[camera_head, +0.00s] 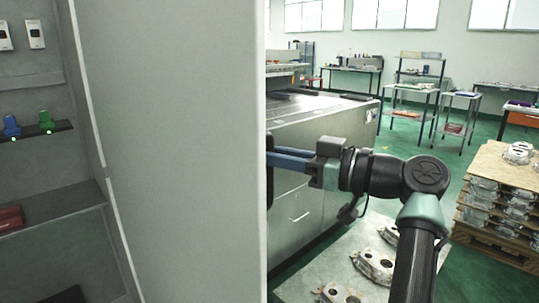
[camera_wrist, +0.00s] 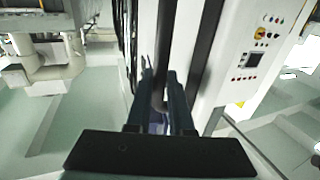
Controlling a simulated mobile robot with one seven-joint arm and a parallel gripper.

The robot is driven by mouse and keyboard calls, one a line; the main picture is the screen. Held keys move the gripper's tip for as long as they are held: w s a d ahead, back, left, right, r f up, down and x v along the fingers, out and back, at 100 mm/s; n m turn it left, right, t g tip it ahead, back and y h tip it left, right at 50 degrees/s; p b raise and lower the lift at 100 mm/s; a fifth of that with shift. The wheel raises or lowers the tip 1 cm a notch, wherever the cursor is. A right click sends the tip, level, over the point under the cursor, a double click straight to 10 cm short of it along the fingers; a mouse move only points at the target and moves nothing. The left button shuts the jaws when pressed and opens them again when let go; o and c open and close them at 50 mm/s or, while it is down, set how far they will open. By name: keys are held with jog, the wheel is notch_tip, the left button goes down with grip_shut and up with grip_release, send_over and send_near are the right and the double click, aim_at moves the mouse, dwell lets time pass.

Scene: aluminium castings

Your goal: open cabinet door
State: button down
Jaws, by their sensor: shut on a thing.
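The cabinet door (camera_head: 175,150) is a tall, plain grey panel standing swung open in the middle of the head view. The cabinet (camera_head: 55,270) shows its open inside to the left. My gripper (camera_head: 276,160) reaches from the right to the door's far side, at the free edge. Its blue-grey fingers are shut on the door handle, which is mostly hidden behind the door edge.
Shelves inside the cabinet hold a blue item (camera_head: 11,126), a green item (camera_head: 46,121) and a red item (camera_head: 10,217). A large grey machine (camera_head: 325,125) stands behind the door. Metal castings (camera_head: 375,265) lie on a pale surface below my arm. A stacked pallet (camera_head: 500,195) stands at right.

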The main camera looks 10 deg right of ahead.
jog(key=shift+a, duration=0.1)
jog(key=c, duration=1.1)
grip_release()
jog(key=b+v, duration=0.1)
jog(key=v, duration=1.2)
jog(key=shift+f, duration=0.1)
